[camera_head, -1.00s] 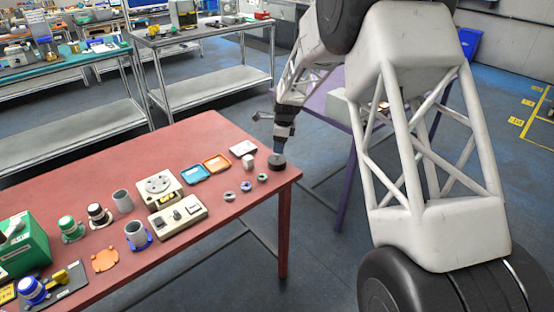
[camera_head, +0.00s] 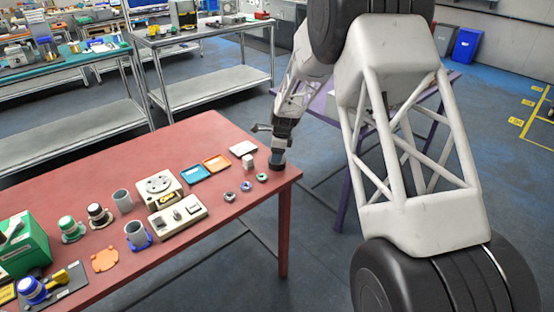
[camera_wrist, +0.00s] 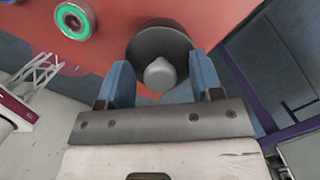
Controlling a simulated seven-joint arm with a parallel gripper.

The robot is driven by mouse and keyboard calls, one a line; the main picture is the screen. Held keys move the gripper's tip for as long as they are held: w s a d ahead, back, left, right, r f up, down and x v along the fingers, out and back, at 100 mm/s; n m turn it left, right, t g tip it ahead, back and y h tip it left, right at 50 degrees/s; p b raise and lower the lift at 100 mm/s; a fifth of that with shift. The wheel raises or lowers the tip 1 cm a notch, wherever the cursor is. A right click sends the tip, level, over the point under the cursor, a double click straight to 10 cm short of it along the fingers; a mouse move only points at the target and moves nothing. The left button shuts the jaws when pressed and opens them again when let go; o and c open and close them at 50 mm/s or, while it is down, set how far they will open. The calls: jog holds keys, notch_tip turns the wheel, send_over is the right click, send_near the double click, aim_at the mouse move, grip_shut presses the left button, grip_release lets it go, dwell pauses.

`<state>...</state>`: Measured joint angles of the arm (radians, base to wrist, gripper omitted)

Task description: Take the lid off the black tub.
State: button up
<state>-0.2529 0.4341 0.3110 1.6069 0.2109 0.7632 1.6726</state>
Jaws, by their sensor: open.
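The black tub (camera_head: 277,167) stands at the right end of the red table, near the corner. In the wrist view its dark round lid (camera_wrist: 158,40) has a grey knob (camera_wrist: 160,76) at its middle. My gripper (camera_head: 279,153) points down directly over the tub. In the wrist view my gripper (camera_wrist: 161,68) is open, with one blue finger on each side of the knob and a visible gap to each. Whether the fingertips are level with the knob is hard to tell. The tub's body is mostly hidden below the lid.
Small rings (camera_head: 246,186) lie left of the tub. A pale block (camera_head: 248,162), a white box (camera_head: 243,148), and an orange tray (camera_head: 216,162) and blue tray (camera_head: 195,174) are near. The red table's edge (camera_head: 290,182) is close on the right.

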jog(key=c, duration=1)
jog(key=shift+r, duration=0.7)
jog(key=shift+s+d+r, duration=0.1)
jog(key=shift+s+r, duration=0.1)
jog(key=shift+r, duration=0.4)
jog(key=shift+s+r, duration=0.2)
jog(key=shift+r, duration=0.35)
jog(key=s+d, duration=0.1)
jog(key=s, duration=0.4)
jog(key=s+d+r, duration=0.1)
jog(key=s, duration=0.3)
jog(key=s+d, duration=0.2)
jog(key=s, duration=0.3)
jog(key=shift+s+d+r, duration=0.1)
jog(key=shift+s+r, duration=0.05)
jog(key=shift+s, duration=0.15)
